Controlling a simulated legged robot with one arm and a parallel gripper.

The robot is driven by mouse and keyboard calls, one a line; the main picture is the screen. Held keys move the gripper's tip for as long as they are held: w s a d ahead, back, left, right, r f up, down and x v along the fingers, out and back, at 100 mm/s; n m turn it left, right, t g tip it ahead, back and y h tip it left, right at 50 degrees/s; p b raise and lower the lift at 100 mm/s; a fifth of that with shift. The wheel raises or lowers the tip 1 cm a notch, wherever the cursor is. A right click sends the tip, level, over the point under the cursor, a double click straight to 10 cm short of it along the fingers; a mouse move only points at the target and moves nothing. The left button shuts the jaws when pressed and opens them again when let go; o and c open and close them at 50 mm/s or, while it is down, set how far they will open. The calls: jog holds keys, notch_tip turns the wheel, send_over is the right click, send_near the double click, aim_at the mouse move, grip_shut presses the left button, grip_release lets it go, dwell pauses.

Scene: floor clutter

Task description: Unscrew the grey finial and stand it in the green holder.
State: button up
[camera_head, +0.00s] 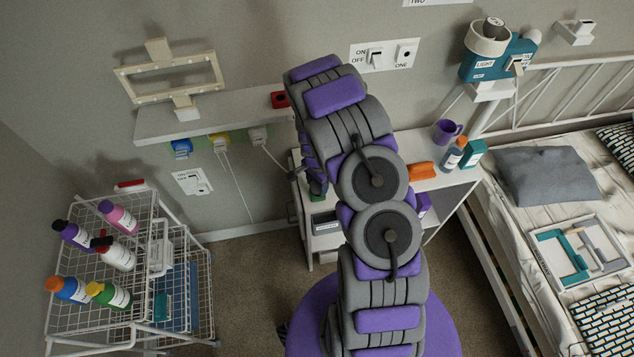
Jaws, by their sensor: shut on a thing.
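My gripper (301,180) is partly in view beside the left end of the white bedside unit, at the end of my purple and grey arm. The arm hides most of it. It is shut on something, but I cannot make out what. I cannot pick out the grey finial for certain. A small green piece (318,197) shows in the bedside unit just right of the gripper. I cannot tell whether it is the green holder.
The white bedside unit (330,240) bears an orange item (421,171), a purple mug (446,131) and a bottle (453,155). A wire cart (140,325) with several bottles stands left, a bed (510,220) right. A wall shelf (225,112) juts out behind. Carpet (250,270) is clear between.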

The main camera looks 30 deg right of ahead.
jog(key=shift+f, duration=0.95)
jog(key=o, duration=1.4)
notch_tip(320, 180, up, 17)
jog(key=p, duration=0.2)
jog(key=shift+r, duration=0.2)
